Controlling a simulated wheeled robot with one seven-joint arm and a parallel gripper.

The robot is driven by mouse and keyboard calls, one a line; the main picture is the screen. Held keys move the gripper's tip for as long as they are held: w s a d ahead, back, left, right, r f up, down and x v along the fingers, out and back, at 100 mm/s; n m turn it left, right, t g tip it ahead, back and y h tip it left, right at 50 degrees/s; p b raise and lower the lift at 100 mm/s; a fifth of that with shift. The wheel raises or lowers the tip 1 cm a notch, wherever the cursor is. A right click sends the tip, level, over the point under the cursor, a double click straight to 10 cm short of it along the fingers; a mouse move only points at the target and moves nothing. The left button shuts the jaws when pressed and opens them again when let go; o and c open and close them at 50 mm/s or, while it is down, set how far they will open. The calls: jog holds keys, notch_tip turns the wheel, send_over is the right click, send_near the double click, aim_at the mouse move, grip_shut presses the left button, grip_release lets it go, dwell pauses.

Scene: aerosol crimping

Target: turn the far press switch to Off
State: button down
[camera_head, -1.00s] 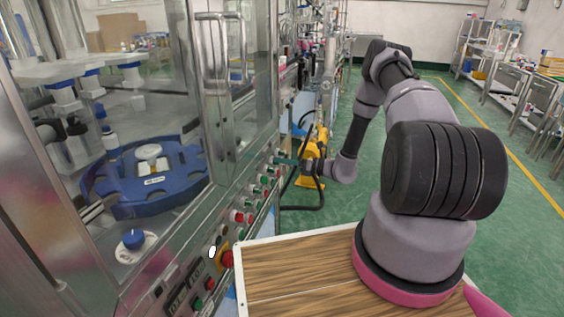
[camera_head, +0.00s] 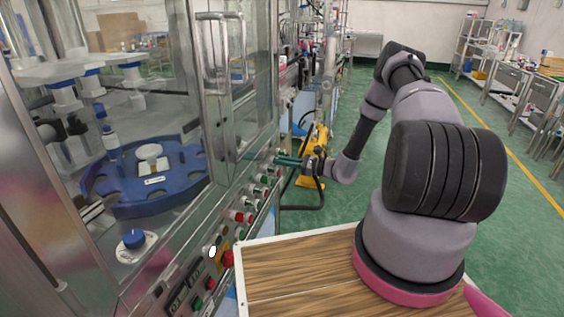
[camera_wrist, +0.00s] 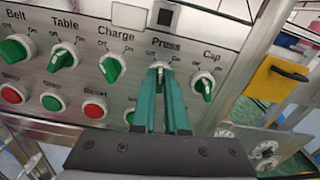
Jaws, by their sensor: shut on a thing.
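The press switch (camera_wrist: 158,66) is on the grey panel in the wrist view, under the label Press with Off and On marks. My gripper (camera_wrist: 160,74) has its two teal fingers shut on its knob. The fingers hide most of the knob, so I cannot tell its exact angle. In the head view my gripper (camera_head: 283,160) reaches left to the far end of the machine's control panel, and the switch is too small to make out there.
The green charge switch (camera_wrist: 111,68) is left of the fingers and the cap switch (camera_wrist: 203,86) right. Table (camera_wrist: 62,58) and belt (camera_wrist: 17,49) switches lie further left. A red button (camera_wrist: 95,108) sits below. A yellow box (camera_wrist: 276,80) is at right.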

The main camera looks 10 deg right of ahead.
jog(key=shift+s+n, duration=0.1)
jog(key=shift+n, duration=2.2)
jog(key=shift+f, duration=0.1)
jog(key=c, duration=0.9)
grip_release()
jog(key=shift+c, duration=0.2)
jog(key=v, duration=1)
jog(key=shift+s+d, duration=0.2)
jog(key=shift+d, duration=0.15)
